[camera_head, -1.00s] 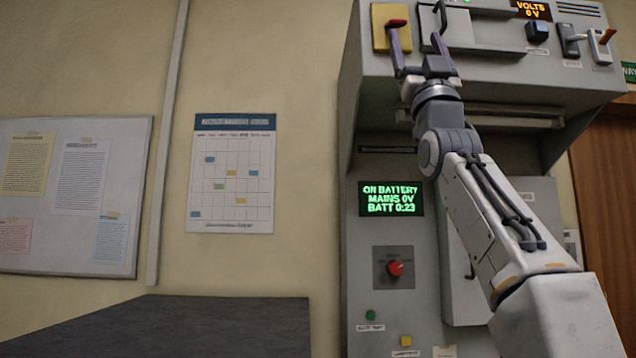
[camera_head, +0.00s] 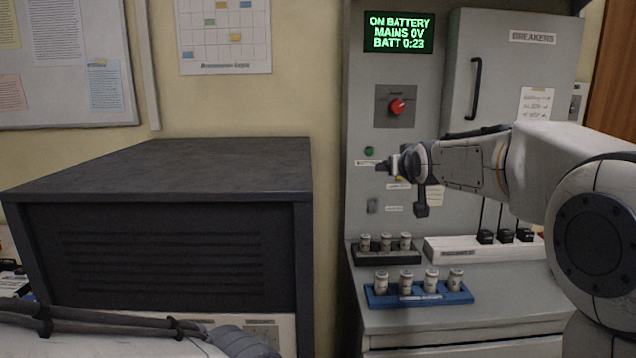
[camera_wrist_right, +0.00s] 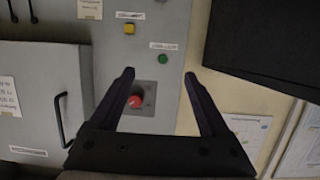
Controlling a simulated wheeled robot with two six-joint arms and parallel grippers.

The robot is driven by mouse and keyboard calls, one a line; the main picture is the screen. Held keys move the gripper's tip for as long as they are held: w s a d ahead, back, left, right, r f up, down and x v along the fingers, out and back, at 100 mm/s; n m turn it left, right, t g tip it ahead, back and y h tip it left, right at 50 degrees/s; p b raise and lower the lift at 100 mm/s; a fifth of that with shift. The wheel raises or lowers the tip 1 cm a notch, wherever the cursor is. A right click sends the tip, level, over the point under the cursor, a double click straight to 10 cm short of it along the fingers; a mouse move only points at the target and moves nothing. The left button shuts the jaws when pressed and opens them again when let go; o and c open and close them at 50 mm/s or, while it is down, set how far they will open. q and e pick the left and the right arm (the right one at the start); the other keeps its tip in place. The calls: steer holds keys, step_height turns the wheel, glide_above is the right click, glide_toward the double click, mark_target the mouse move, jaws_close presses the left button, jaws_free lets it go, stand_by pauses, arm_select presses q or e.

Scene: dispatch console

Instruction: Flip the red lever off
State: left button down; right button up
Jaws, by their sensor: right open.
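My right gripper (camera_head: 400,188) is in front of the lower console panel, near the green button (camera_head: 369,151). In the right wrist view (camera_wrist_right: 158,76) its two dark fingers are spread apart with nothing between them.
The green display (camera_head: 399,32) reads ON BATTERY, MAINS 0V. A breaker cabinet (camera_head: 553,77) with a black handle is shut. A blue rack (camera_head: 378,299) and a black rack (camera_head: 372,257) hold small cylinders on the ledge. A dark box (camera_head: 170,250) stands at left.

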steer(key=s+f+g, duration=0.3)
steer(key=s+f, duration=0.4)
steer(key=f, duration=0.4)
steer(key=s+f+g, duration=0.4)
steer(key=s+f, duration=0.3)
steer(key=f, duration=0.4)
steer(key=s+f+g, duration=0.3)
steer(key=s+f, duration=0.3)
steer(key=s, duration=0.3)
steer(key=s+f+g, duration=0.2)
steer(key=s+f, duration=0.4)
steer(key=s, duration=0.3)
steer(key=s+a+r+n+g+p, duration=0.2)
steer(key=s+a+r+n+p, duration=0.3)
steer(key=s+a+r, duration=0.6)
steer(key=s+a+n, duration=0.1)
steer(key=s+n, duration=0.1)
steer(key=s, duration=0.1)
steer(key=shift+a+r+g+y+p, duration=0.3)
steer(key=shift+a+r+y+p, duration=0.05)
steer(key=shift+r+y, duration=0.05)
